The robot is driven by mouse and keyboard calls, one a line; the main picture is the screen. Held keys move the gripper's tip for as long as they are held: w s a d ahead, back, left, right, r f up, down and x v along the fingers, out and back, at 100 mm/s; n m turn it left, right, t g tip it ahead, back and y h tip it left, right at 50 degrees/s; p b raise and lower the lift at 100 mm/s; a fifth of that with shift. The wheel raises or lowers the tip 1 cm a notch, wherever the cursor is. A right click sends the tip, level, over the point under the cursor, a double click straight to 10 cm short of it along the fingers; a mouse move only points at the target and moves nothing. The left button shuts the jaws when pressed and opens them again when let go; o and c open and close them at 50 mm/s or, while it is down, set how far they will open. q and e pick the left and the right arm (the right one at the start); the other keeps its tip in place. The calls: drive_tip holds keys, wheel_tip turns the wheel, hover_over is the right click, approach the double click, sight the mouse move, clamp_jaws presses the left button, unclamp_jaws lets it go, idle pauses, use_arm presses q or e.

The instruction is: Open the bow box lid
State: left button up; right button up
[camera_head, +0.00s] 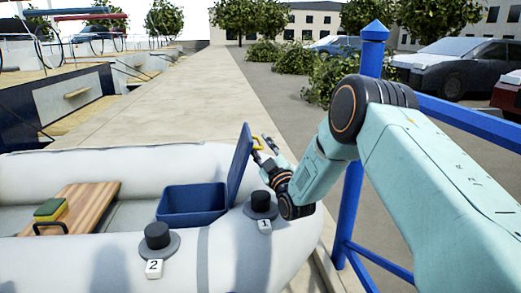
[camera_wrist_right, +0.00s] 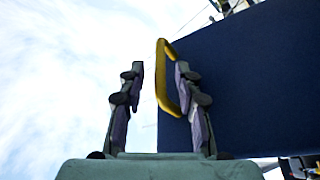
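The blue bow box (camera_head: 190,203) sits in the front of the grey inflatable boat. Its blue lid (camera_head: 239,165) stands up, nearly vertical, on the box's right side, so the box is open at the top. A yellow handle (camera_head: 257,143) sticks out from the lid's upper part. My right gripper (camera_head: 268,144) is just right of the lid, by the handle. In the right wrist view the handle (camera_wrist_right: 164,78) lies between the open fingers (camera_wrist_right: 160,67), close to the right finger; contact is unclear. The lid (camera_wrist_right: 255,80) fills the right side there. My left gripper is not in view.
Two black-topped posts, marked 1 (camera_head: 261,204) and 2 (camera_head: 158,240), stand on the boat's tube (camera_head: 215,250). A wooden board (camera_head: 88,205) with a green-and-yellow sponge (camera_head: 50,210) lies at left. A blue railing (camera_head: 350,205) stands close to my right arm.

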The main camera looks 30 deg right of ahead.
drive_tip(key=shift+w+d, duration=0.15)
drive_tip(key=shift+w, duration=0.2)
drive_tip(key=shift+s, duration=0.1)
drive_tip(key=c, duration=0.3)
clamp_jaws()
